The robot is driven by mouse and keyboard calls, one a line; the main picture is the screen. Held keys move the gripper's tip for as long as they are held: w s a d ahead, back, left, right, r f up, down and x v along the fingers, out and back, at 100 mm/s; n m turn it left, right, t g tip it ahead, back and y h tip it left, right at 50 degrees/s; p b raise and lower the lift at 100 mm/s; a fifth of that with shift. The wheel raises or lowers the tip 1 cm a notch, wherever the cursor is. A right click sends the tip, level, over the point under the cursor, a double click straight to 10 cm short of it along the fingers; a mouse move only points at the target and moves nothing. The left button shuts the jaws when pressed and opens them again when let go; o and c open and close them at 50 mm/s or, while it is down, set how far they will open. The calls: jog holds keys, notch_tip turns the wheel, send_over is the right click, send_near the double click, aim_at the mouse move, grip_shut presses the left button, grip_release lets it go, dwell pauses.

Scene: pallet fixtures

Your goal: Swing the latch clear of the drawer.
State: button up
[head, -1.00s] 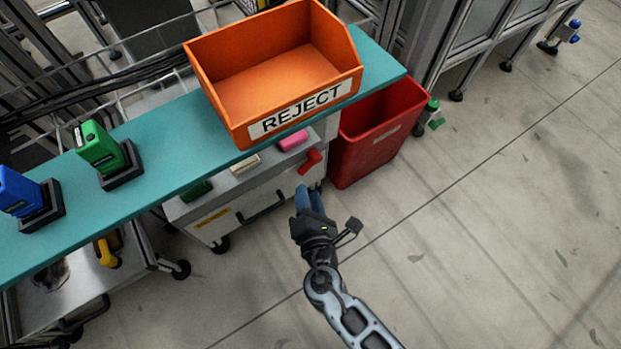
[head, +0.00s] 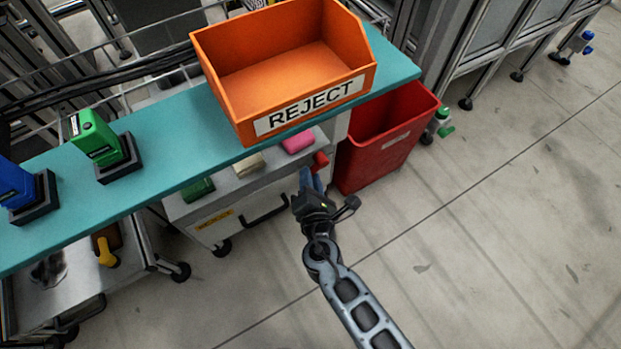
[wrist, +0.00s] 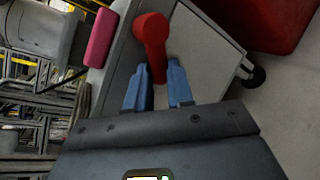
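The red latch (wrist: 152,42) is on the front of a grey drawer cabinet. In the wrist view it has a round knob end, and its arm reaches down between my blue fingertips. My gripper (wrist: 158,84) has one finger on each side of the latch's lower end, with little or no gap showing; whether it grips is unclear. In the head view my gripper (head: 312,182) is at the cabinet's right front corner and partly covers the latch (head: 321,162). The drawer (head: 235,222) has a dark bar handle (head: 266,207) and a yellow label. It looks shut.
A teal shelf (head: 165,130) with an orange REJECT bin (head: 225,100) overhangs the cabinet. A red bin (head: 376,160) stands close on the right. Pink, cream and green blocks lie on the cabinet top. The floor in front is clear.

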grip_shut()
jog(key=shift+r+p, duration=0.15)
jog(key=shift+p, duration=0.15)
notch_tip(320, 180, up, 2)
jog(key=m+g+p, duration=0.1)
jog(key=p, duration=0.2)
jog(key=m+g+y+p, duration=0.1)
jog(key=m+p, duration=0.1)
jog(key=p, duration=0.1)
jog(key=shift+s+a+r, duration=0.1)
jog(key=shift+s+r, duration=0.05)
jog(key=p, duration=0.2)
jog(key=m+g+y+p, duration=0.1)
jog(key=shift+r+m+p, duration=0.3)
jog(key=shift+p, duration=0.05)
jog(key=shift+y+p, duration=0.3)
jog(key=shift+p, duration=0.05)
